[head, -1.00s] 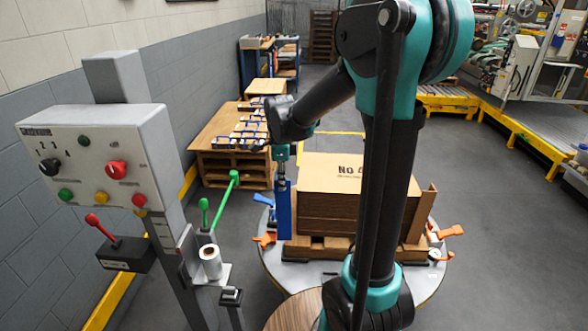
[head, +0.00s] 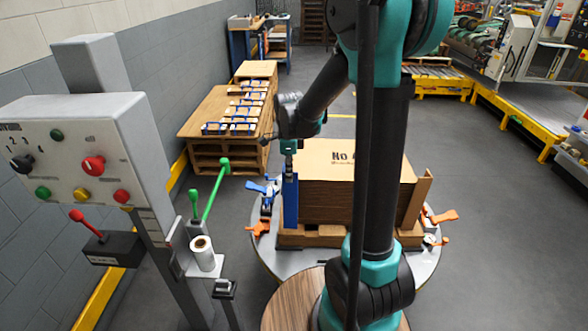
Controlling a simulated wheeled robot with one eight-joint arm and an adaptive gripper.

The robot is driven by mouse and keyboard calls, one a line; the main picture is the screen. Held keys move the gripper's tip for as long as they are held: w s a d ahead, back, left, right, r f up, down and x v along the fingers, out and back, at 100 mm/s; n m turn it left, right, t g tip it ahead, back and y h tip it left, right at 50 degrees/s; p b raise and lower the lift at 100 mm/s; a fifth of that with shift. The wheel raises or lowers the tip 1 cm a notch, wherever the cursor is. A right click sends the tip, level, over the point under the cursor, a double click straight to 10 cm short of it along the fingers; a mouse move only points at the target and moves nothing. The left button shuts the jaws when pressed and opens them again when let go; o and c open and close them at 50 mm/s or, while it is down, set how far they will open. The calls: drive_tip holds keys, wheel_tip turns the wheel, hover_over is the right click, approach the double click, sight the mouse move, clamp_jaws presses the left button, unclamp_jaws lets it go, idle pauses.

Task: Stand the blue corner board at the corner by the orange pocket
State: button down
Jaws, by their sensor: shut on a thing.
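The blue corner board (head: 290,207) is upright at the left side of the brown cardboard stack (head: 335,200). My gripper (head: 289,172) is shut on its upper end from above. The board's lower end is close to the left end of the wooden pallet (head: 325,240). I cannot tell whether it touches the stack or rests on anything. An orange fitting (head: 258,229), perhaps the orange pocket, is just left of the board's foot on the round grey turntable (head: 290,264). A blue fitting (head: 262,188) is farther back on the left.
Another brown corner board (head: 418,200) leans at the stack's right, near orange fittings (head: 441,217). A control console (head: 75,165) and green levers (head: 214,190) stand left. My arm hides part of the stack.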

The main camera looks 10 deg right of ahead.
drive_tip(key=w+d+f, duration=0.2)
drive_tip(key=d+f, duration=0.1)
drive_tip(key=d, duration=0.1)
drive_tip(key=shift+w+d, duration=0.25)
drive_tip(key=shift+w, duration=0.15)
idle(0.4)
drive_tip(key=shift+f, duration=0.35)
idle(0.6)
drive_tip(key=c, duration=1.6)
unclamp_jaws()
drive_tip(key=shift+c, duration=0.2)
wheel_tip(320, 180, up, 8)
drive_tip(key=d, duration=0.1)
drive_tip(key=shift+s+d, duration=0.15)
drive_tip(key=shift+d, duration=0.25)
